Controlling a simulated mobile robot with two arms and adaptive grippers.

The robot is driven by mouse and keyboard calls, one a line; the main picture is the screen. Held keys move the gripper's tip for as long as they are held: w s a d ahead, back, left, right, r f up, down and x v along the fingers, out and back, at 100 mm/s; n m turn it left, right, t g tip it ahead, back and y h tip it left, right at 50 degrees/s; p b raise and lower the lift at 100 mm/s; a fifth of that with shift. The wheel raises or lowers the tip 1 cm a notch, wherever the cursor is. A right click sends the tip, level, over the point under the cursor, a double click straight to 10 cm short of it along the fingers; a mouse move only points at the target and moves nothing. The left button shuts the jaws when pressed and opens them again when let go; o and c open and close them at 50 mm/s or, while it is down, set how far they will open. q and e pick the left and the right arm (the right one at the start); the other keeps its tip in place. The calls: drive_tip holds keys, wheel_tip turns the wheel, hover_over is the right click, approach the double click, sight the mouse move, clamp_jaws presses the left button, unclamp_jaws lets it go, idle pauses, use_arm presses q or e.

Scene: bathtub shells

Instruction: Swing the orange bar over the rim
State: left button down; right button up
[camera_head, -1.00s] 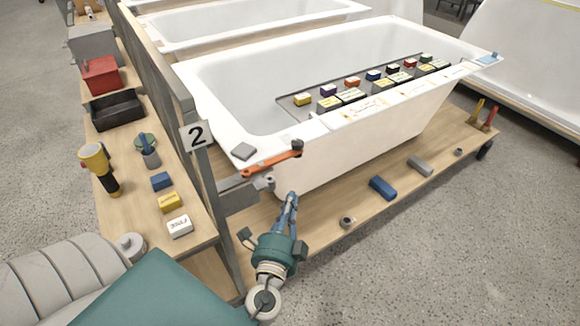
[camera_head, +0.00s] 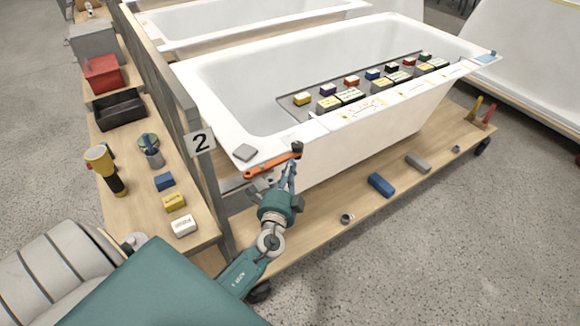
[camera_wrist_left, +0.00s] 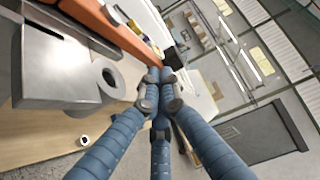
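The orange bar (camera_head: 268,166) lies across the near left corner of the tub (camera_head: 232,122). A dark knob (camera_head: 297,147) stands at its right end. In the left wrist view the bar (camera_wrist_left: 108,30) runs from the upper left toward the dark knob (camera_wrist_left: 173,58). My left gripper (camera_head: 290,166) is just below the bar's knob end. In the left wrist view its blue fingers (camera_wrist_left: 160,74) are drawn together, tips at the bar's end. I cannot tell whether they touch it. A grey bracket (camera_wrist_left: 60,70) sits beside the bar. My right gripper is out of view.
A grey block (camera_head: 245,152) sits on the tub's corner beside the bar. A tray of small coloured boxes (camera_head: 330,105) spans the tub.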

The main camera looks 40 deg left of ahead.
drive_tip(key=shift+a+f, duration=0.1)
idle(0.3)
use_arm(q)
drive_tip(key=shift+w+y, duration=0.1)
drive_tip(key=shift+y, duration=0.2)
drive_tip(key=shift+w+a+n, duration=0.1)
drive_tip(key=shift+w+n, duration=0.05)
drive_tip(key=shift+n, duration=0.15)
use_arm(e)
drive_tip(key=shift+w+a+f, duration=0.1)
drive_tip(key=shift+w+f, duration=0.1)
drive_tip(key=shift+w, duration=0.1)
use_arm(q)
drive_tip(key=shift+a+g+y+b, duration=0.1)
drive_tip(key=shift+g+y+b, duration=0.3)
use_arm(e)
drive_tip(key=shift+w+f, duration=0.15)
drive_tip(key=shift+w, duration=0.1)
